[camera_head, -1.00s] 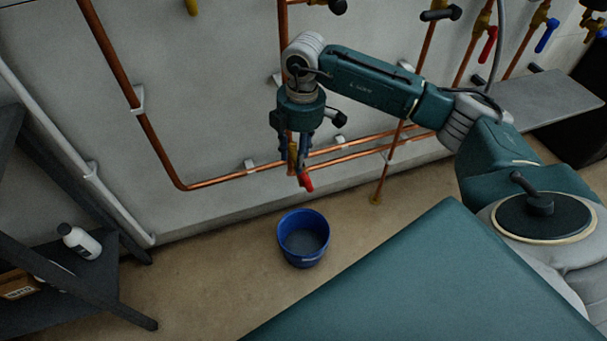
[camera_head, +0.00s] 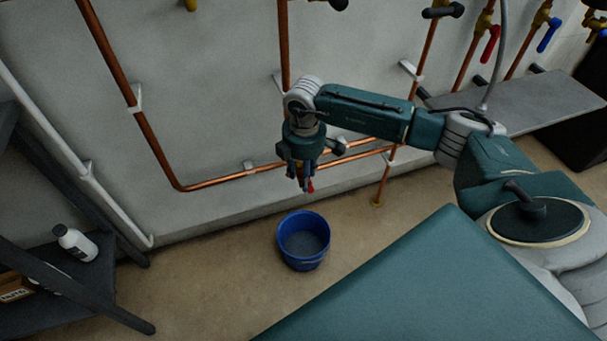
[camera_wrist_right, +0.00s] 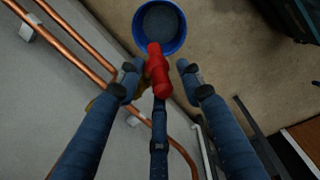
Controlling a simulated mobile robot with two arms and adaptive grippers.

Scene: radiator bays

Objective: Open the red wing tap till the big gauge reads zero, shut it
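The red wing tap (camera_head: 311,186) shows only in part in the head view, below my right gripper (camera_head: 303,184). In the right wrist view the red tap (camera_wrist_right: 157,74) lies between my spread right fingers. The left finger's tip is close to it; I cannot tell if they touch. There is a visible gap to the right finger, and a middle finger points at the tap from below. The right gripper is open. My left gripper is not in view. The big gauge is not in view.
A blue bucket (camera_head: 303,240) stands on the floor below the tap. Copper pipes (camera_head: 225,180) run along the wall behind my arm. A dark shelf (camera_head: 85,285) with a white bottle (camera_head: 75,242) stands at the left. A grey bench (camera_head: 535,100) is at the right.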

